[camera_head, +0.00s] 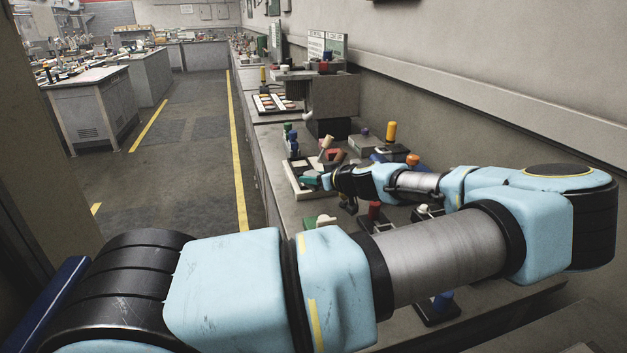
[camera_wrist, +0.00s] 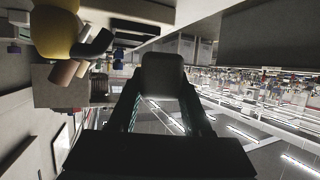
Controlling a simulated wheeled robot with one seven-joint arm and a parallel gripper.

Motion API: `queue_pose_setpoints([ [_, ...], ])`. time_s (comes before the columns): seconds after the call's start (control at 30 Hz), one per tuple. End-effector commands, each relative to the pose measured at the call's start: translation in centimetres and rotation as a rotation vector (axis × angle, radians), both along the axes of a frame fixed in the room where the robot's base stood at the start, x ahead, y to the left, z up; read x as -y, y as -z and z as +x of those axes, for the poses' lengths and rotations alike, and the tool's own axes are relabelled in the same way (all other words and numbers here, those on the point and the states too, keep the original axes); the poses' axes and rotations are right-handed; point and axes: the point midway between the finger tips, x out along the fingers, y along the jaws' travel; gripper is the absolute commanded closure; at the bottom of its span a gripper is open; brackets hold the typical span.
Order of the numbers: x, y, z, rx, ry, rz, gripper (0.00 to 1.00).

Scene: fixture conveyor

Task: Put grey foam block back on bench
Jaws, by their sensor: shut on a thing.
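My gripper (camera_head: 312,180) is over the near part of the long grey bench (camera_head: 272,131), low above a pale tray (camera_head: 296,192). In the wrist view its two dark fingers close on a grey block with rounded corners, the grey foam block (camera_wrist: 163,72). The block sits between the fingertips. In the head view I cannot make out the block clearly, and whether it touches anything below cannot be told.
Near the gripper stand a tan peg (camera_head: 326,142), an orange-red piece (camera_head: 333,155), a yellow cylinder (camera_head: 390,131) and a red cylinder (camera_head: 374,210). A wall runs along the bench's right side. The floor aisle (camera_head: 185,165) on the left is clear.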

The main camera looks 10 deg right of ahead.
Motion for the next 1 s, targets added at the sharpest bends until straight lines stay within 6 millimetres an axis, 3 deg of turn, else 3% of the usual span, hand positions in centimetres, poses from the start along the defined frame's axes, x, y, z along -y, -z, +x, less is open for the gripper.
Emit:
queue_pose_setpoints([
  [0.5,0.0,6.1,0.0,-0.001,0.0,0.003,1.0],
  [1.0,0.0,6.7,0.0,-0.001,0.0,0.002,1.0],
])
